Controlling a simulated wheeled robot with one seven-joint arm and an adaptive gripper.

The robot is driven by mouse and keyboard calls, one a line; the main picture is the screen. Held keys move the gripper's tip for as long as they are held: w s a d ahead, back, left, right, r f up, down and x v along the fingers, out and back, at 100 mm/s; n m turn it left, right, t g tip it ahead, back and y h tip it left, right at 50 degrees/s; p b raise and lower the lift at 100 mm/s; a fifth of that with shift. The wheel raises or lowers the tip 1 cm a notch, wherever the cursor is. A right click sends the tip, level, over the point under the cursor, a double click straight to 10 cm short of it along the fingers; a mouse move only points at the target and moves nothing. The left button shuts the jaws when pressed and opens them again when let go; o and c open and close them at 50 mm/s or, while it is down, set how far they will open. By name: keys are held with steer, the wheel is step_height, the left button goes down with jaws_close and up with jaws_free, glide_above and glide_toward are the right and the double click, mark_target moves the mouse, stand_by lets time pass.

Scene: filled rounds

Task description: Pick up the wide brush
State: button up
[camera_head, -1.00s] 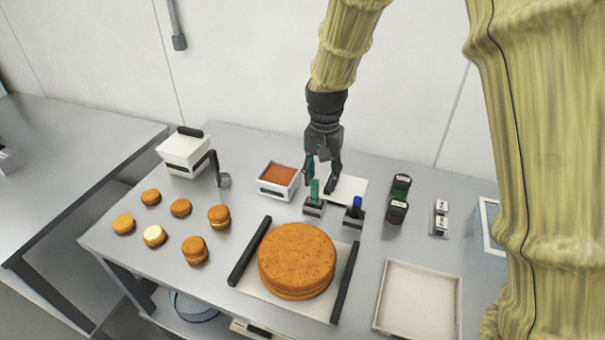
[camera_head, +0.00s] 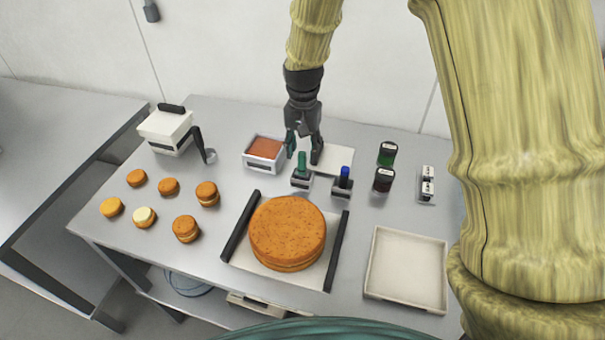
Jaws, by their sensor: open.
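Two upright handles stand in small dark-and-grey holders near the middle of the table: a green one (camera_head: 301,162) on the left and a blue one (camera_head: 344,177) on the right. They look like the brushes, but their heads are hidden in the holders, so I cannot tell by width which is the wide brush. My gripper (camera_head: 304,156) points down, open, with one finger on each side of the green handle's upper part in this view. I cannot tell whether either finger touches it.
A filled box (camera_head: 264,153) stands left of the gripper and a white board (camera_head: 336,160) lies behind it. The blue holder is close on the right. Dark jars (camera_head: 384,180), an empty tray (camera_head: 404,268), a large cake (camera_head: 287,232) and several small rounds (camera_head: 186,228) surround the area.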

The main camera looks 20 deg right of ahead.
mark_target(302, 161)
steer(key=f, duration=0.1)
steer(key=w+f+p, duration=0.1)
steer(key=f, duration=0.1)
steer(key=shift+w+a+f+p, duration=0.15)
steer(key=shift+w+p, duration=0.05)
steer(key=shift+p, duration=0.1)
steer(key=shift+s+f, duration=0.25)
steer(key=shift+f, duration=0.05)
steer(key=shift+s+f+p, duration=0.2)
steer(key=shift+s+p, duration=0.1)
steer(key=shift+s, duration=0.6)
steer(key=shift+w+f, duration=0.6)
steer(key=shift+w, duration=0.35)
steer(key=shift+c, duration=0.2)
steer(key=shift+s+r, duration=0.3)
steer(key=shift+s, duration=0.1)
steer(key=c, duration=0.7)
steer(key=shift+s, duration=0.1)
jaws_close()
steer(key=shift+f, duration=0.1)
